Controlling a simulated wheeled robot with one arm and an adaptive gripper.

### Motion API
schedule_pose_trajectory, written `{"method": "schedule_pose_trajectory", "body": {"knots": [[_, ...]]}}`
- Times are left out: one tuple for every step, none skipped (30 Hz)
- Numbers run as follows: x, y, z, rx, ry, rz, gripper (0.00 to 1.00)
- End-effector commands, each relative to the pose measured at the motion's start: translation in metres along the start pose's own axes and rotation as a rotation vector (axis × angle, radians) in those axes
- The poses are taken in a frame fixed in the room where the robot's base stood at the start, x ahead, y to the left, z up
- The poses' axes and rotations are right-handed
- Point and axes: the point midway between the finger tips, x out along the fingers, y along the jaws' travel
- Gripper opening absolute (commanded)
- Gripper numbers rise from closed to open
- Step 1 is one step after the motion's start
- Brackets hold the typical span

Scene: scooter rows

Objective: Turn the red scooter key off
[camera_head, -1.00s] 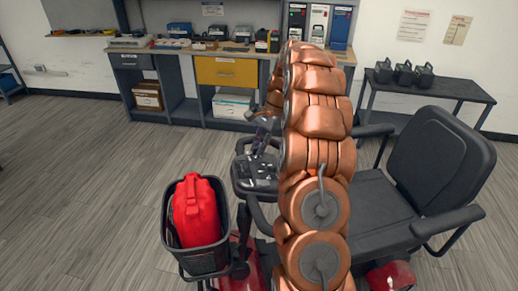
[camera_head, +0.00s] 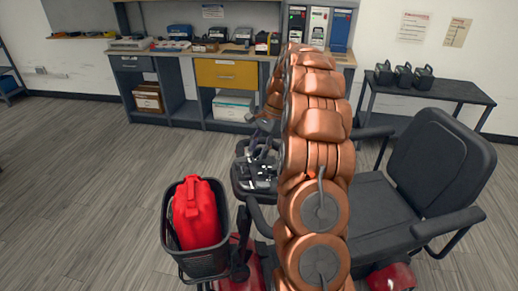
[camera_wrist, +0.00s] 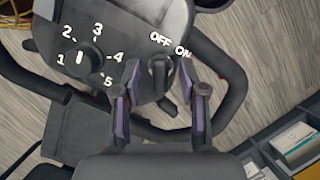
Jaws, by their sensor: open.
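The red scooter (camera_head: 240,262) stands in front of me, partly hidden by my arm. Its dark control console (camera_head: 255,175) is left of the arm. In the wrist view, the console (camera_wrist: 60,25) carries a round dial (camera_wrist: 84,58) numbered 1 to 5 and, right of it, the dark key (camera_wrist: 160,70) below white OFF and ON marks. My gripper (camera_wrist: 162,80) is open, with one finger on each side of the key. I cannot tell whether a finger touches it, nor exactly which mark the key points at.
A black basket (camera_head: 205,262) with a red bag (camera_head: 195,212) is at the scooter's front. The black seat (camera_head: 440,165) is to the right. A workbench (camera_head: 165,58) and a small table (camera_head: 440,88) stand behind. The floor at left is clear.

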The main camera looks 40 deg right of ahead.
Motion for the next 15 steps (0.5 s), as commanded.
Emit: {"method": "schedule_pose_trajectory", "body": {"knots": [[0.000, 0.000, 0.000, 0.000, 0.000, 0.000, 0.42], [0.000, 0.000, 0.000, 0.000, 0.000, 0.000, 0.42], [-0.001, 0.000, 0.000, 0.000, 0.000, -0.001, 0.42], [-0.002, 0.000, 0.000, 0.000, 0.001, -0.001, 0.42], [-0.003, -0.001, 0.000, 0.000, 0.001, -0.002, 0.42], [-0.006, -0.001, -0.001, 0.000, 0.002, -0.003, 0.42], [-0.008, -0.001, -0.001, -0.001, 0.003, -0.004, 0.42], [-0.011, -0.002, -0.001, -0.001, 0.004, -0.005, 0.42], [-0.016, -0.002, -0.001, -0.001, 0.004, -0.005, 0.42], [-0.019, -0.001, -0.001, -0.001, 0.003, -0.005, 0.42], [-0.023, -0.001, 0.000, -0.001, 0.002, -0.003, 0.42], [-0.028, -0.001, 0.000, 0.000, 0.002, -0.003, 0.42], [-0.032, -0.001, -0.001, 0.000, 0.003, -0.003, 0.42], [-0.035, -0.002, -0.001, 0.000, 0.004, -0.004, 0.42], [-0.041, -0.002, -0.001, -0.001, 0.004, -0.004, 0.42]]}}
